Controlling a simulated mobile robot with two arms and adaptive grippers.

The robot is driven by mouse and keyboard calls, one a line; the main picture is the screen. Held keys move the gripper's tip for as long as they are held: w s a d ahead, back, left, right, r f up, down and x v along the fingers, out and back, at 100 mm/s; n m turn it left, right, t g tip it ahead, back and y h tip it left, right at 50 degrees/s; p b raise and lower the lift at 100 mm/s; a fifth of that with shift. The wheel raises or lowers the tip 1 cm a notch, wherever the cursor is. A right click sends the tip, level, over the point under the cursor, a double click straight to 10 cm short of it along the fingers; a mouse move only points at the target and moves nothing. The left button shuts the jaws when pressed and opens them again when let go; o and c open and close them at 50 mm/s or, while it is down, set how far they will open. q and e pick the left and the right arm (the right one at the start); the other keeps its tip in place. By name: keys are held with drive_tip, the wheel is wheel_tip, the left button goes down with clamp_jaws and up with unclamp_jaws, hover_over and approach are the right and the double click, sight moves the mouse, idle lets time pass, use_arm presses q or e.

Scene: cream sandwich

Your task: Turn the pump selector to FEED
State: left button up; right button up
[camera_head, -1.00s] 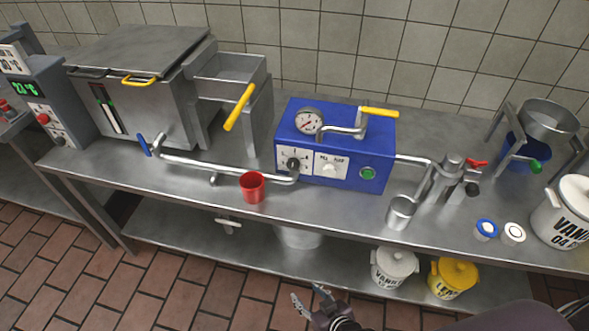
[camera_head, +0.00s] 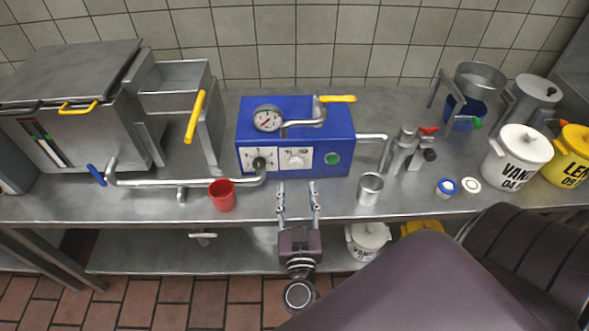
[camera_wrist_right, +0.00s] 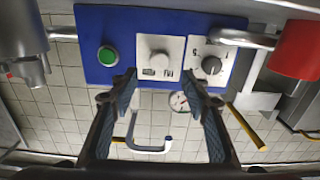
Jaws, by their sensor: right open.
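The blue pump box (camera_head: 320,120) stands on the steel counter. A white knob (camera_head: 296,162) sits on a white plate in the middle of its front; it also shows in the right wrist view (camera_wrist_right: 158,57). The plate's lettering is too small to read surely. A black knob (camera_head: 259,163) on a numbered plate is to its left. My right gripper (camera_head: 298,190) is open and empty in front of the box, its fingers pointing at the white knob and apart from it. In the right wrist view my right gripper (camera_wrist_right: 160,82) has its fingertips either side of that knob's line. My left gripper is out of view.
A green button (camera_head: 333,159) is right of the white knob. A red cup (camera_head: 222,195) and a steel cup (camera_head: 370,189) stand on the counter on either side. A steel pipe (camera_head: 200,182) runs along the front left. A gauge (camera_head: 267,118) and yellow lever (camera_head: 338,98) are above.

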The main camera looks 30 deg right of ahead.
sight(296, 165)
drive_tip(key=x, duration=0.7)
drive_tip(key=shift+w+d+p, duration=0.25)
drive_tip(key=shift+d+p, duration=0.05)
drive_tip(key=c, duration=1.2)
